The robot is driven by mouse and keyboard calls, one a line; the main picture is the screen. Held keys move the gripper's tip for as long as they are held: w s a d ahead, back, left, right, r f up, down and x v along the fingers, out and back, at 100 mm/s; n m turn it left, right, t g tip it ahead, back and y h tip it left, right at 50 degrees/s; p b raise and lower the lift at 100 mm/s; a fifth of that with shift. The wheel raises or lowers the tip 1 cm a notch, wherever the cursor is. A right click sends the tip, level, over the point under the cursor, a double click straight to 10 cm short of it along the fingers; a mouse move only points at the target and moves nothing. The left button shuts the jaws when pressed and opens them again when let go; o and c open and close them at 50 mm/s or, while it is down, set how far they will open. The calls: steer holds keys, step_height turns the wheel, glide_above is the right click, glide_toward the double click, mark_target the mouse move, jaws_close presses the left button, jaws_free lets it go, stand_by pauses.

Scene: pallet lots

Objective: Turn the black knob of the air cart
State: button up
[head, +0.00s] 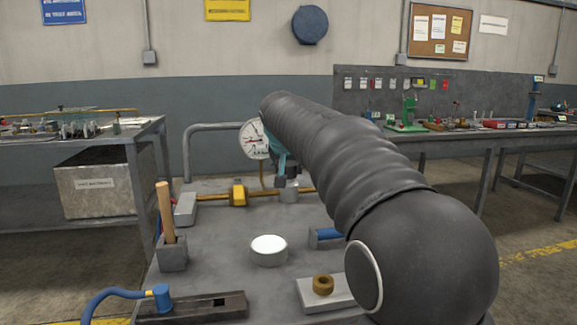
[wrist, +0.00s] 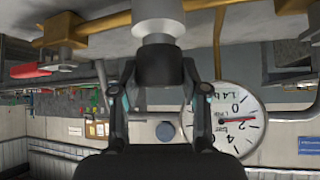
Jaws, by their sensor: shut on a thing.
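The black knob (wrist: 159,66) shows in the wrist view, below a light grey regulator body (wrist: 157,15). My gripper (wrist: 160,78) is shut on the knob, with one finger at each side of it. In the head view my gripper (head: 280,158) is mostly hidden behind my arm; only a teal part shows, above the grey regulator body (head: 289,191). The knob cannot be made out there. A round white gauge (head: 250,142) stands beside my gripper. It also shows upside down in the wrist view (wrist: 228,128), with a red needle.
The cart top (head: 215,218) carries a brass pipe with a yellow valve (head: 238,194), a wooden-handled tool in a block (head: 167,218), a white round cap (head: 268,246) and a brass ring (head: 322,284). A cart handle (head: 190,140) rises behind. Workbenches stand left and right.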

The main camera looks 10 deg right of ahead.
stand_by(0.3)
steer(key=o, duration=1.1)
steer(key=shift+o, duration=0.2)
